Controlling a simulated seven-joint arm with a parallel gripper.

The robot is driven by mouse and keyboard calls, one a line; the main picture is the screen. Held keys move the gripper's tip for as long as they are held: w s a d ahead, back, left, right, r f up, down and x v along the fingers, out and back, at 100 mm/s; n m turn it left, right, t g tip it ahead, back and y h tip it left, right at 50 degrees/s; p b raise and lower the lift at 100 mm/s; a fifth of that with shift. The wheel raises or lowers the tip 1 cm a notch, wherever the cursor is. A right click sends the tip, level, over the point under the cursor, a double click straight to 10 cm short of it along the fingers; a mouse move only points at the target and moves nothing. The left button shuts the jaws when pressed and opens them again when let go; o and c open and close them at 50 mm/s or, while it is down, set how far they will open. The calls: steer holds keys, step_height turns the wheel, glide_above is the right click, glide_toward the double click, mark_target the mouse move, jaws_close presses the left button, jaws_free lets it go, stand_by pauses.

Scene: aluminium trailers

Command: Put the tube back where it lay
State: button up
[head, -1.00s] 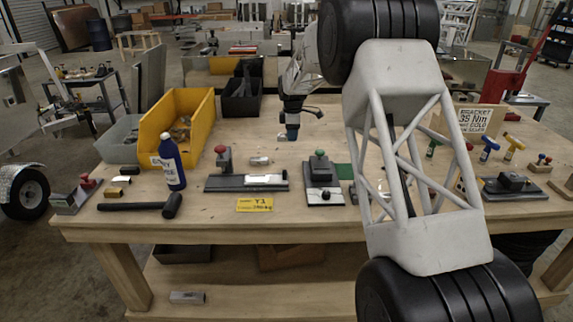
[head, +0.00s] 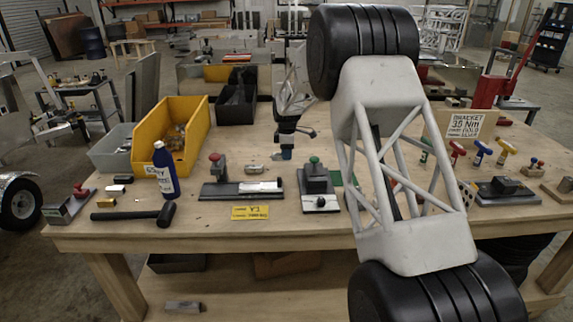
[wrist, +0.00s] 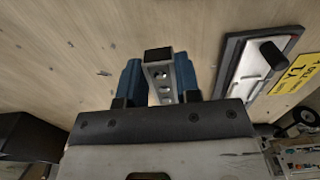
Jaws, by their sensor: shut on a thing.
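My gripper (head: 286,153) is over the back middle of the wooden bench (head: 330,225), behind the clamp fixtures. In the wrist view, its two blue fingers (wrist: 160,82) are shut on a grey metal tube (wrist: 161,88). The tube has several round holes along its face and a dark far end. In the head view the tube is too small to make out at the fingers. The bench surface beyond the tube looks bare in the wrist view. I cannot tell whether the tube touches the bench.
A red-knobbed fixture (head: 215,172) and a green-knobbed fixture (head: 315,180) stand nearer the front. A small grey piece (head: 253,169) lies between them and my gripper. A yellow label (head: 250,212), a blue bottle (head: 166,170), a hammer (head: 165,213) and a yellow bin (head: 190,165) are also there.

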mark_target(287, 170)
steer(key=shift+f, duration=0.1)
steer(key=shift+f, duration=2.4)
steer(key=shift+f, duration=0.2)
steer(key=o, duration=1)
steer(key=shift+r, duration=0.1)
step_height(287, 170, up, 12)
steer(key=shift+r, duration=0.1)
